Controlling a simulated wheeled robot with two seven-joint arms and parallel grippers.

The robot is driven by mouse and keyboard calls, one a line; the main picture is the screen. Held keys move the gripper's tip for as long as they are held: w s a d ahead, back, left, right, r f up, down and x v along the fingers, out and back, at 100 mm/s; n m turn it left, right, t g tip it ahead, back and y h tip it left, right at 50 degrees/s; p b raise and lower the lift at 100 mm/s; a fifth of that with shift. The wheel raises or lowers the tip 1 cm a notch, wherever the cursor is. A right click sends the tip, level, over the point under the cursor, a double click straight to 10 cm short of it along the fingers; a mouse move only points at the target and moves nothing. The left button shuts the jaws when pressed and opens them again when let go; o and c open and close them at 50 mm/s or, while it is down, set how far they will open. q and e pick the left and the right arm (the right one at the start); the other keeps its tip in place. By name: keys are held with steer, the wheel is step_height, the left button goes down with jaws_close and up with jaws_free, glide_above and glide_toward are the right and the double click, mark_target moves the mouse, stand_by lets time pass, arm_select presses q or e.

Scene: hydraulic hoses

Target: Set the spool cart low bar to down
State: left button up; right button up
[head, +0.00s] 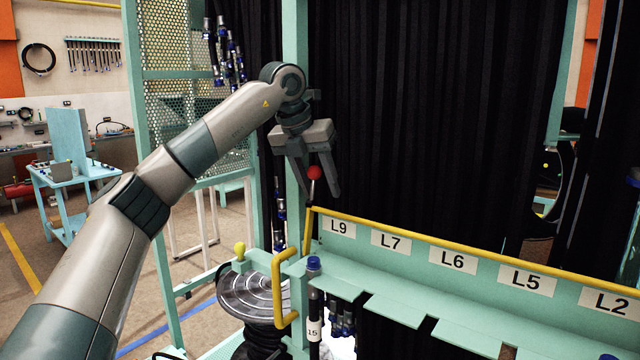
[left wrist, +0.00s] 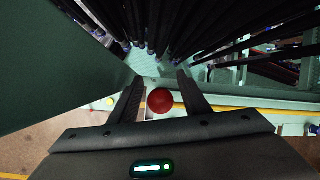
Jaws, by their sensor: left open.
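The spool cart's green rail carries a long yellow bar (head: 450,245) along its top edge. At the bar's left end a lever with a red ball knob (head: 314,172) stands nearly upright. My left gripper (head: 319,193) is open, pointing down over the lever. The red knob also shows in the left wrist view (left wrist: 160,101), between the open fingers (left wrist: 158,79), with gaps visible on both sides. I cannot tell whether a finger touches the lever. Which part is the low bar is not marked. My right gripper is not in view.
The green rail bears labels such as L6 (head: 452,261). A yellow handle (head: 282,290), a round grey spool (head: 255,295) and a blue-capped hose (head: 313,263) stand just below the lever. A green post (head: 295,50) rises close behind my gripper. Black hoses (head: 430,100) hang behind.

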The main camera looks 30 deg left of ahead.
arm_select(q)
steer(key=shift+w+f, duration=0.1)
steer(key=shift+f, duration=0.15)
jaws_close()
